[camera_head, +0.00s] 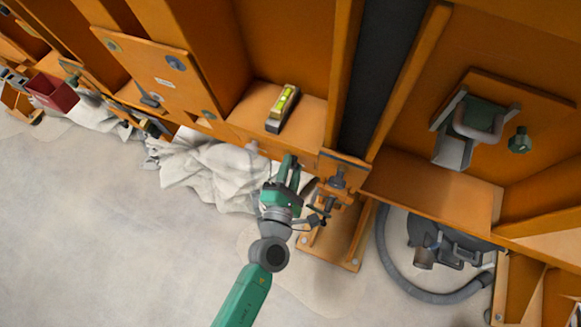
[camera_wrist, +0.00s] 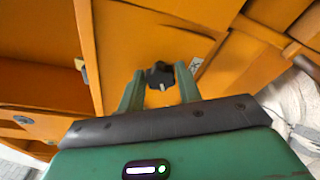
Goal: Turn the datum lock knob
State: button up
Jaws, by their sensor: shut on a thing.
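In the wrist view, a small dark lobed knob (camera_wrist: 160,76) sits against an orange panel, between the two green fingers of my gripper (camera_wrist: 159,82). The fingers are closed in on the knob from both sides. It looks like the datum lock knob; no label is readable. In the head view, my gripper (camera_head: 290,172) is at the front edge of the orange frame, below the spirit level and left of a bolted bracket. The knob cannot be made out there, and its turn angle is unclear.
A spirit level (camera_head: 283,107) with a yellow-green vial rests on an orange ledge. A screw bracket (camera_head: 334,190) stands close right of my gripper. Crumpled pale cloth (camera_head: 208,170) lies to the left. A grey hose (camera_head: 410,288) curls at lower right. The floor at lower left is clear.

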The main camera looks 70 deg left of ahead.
jog(key=m+y, duration=0.1)
jog(key=m, duration=0.4)
jog(key=shift+f, duration=0.1)
jog(key=m, duration=0.3)
jog(key=m+t, duration=0.1)
jog(key=m, duration=0.1)
jog(key=shift+f+m+y+b, duration=0.15)
jog(key=shift+m+y+b, duration=0.15)
jog(key=shift+m, duration=0.1)
jog(key=m+t, duration=0.1)
jog(key=m, duration=0.2)
jog(key=m+b, duration=0.1)
jog(key=m, duration=0.3)
jog(key=shift+a+f+t, duration=0.1)
jog(key=shift+t, duration=0.3)
jog(key=m+t+b, duration=0.1)
jog(key=m, duration=0.5)
jog(key=shift+s+h, duration=0.1)
jog(key=shift+h, duration=0.3)
jog(key=shift+a+m+t, duration=0.1)
jog(key=shift+m+t, duration=0.2)
jog(key=o, duration=0.9)
jog(key=shift+c, duration=0.2)
